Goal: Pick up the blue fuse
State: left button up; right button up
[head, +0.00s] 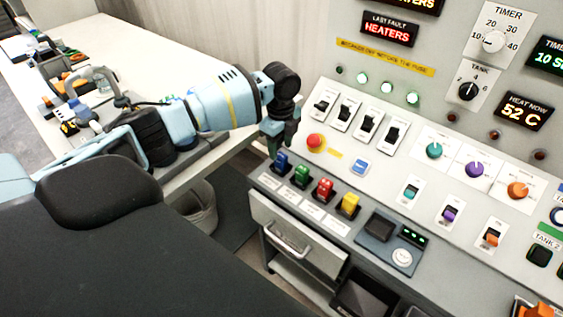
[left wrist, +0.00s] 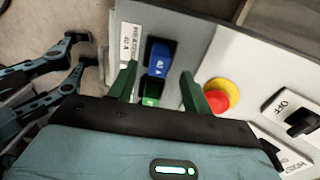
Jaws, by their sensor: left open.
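The blue fuse (head: 281,160) stands in a black holder at the left end of the fuse row on the console's front ledge. In the left wrist view the blue fuse (left wrist: 160,58) shows between the tips of two green fingers. My left gripper (head: 280,138) is open and empty, just above and behind the blue fuse, with its fingers pointing down. In the left wrist view my left gripper (left wrist: 159,72) has a finger on each side of the fuse, with gaps. I cannot tell its exact height. My right gripper is not in view.
The green fuse (head: 302,173) is next to the blue one, then the red fuse (head: 323,188) and yellow fuse (head: 348,205). A red button on yellow (head: 315,142) is close to my left gripper. A drawer (head: 295,243) is below; a bench (head: 120,50) stands left.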

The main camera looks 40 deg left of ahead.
aim_at(281, 155)
pick_arm(q)
jog(key=shift+f, duration=0.25)
notch_tip(281, 155, down, 5)
jog(key=shift+s+r, duration=0.1)
jog(key=shift+r, duration=0.1)
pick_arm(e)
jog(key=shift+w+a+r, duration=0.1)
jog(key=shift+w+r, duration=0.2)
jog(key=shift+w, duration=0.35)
pick_arm(q)
jog(key=shift+c, duration=0.3)
grip_shut()
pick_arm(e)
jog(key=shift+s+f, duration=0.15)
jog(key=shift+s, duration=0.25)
pick_arm(q)
jog(key=shift+r, duration=0.1)
